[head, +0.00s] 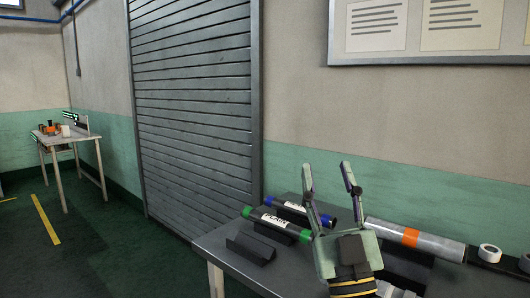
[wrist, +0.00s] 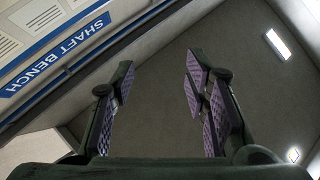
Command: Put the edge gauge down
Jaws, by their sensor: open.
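My gripper (head: 327,178) is open above the grey bench (head: 230,268), its fingers pointing up. It also shows in the wrist view (wrist: 160,90), with nothing between its padded fingers and the wall and ceiling beyond. I cannot pick out the edge gauge with certainty in either view. A small dark angled piece (head: 251,248) lies at the bench's front left, apart from my gripper; I cannot tell whether it is the gauge or a holder. My gripper and wrist hide part of the bench.
A black tube with green ends (head: 277,225) rests on the bench, with a blue-ended tube (head: 300,212) behind it. A grey roll with an orange band (head: 432,243) lies to the right, near a white tape roll (head: 489,253). A far table (head: 62,138) stands left of the shutter (head: 190,110).

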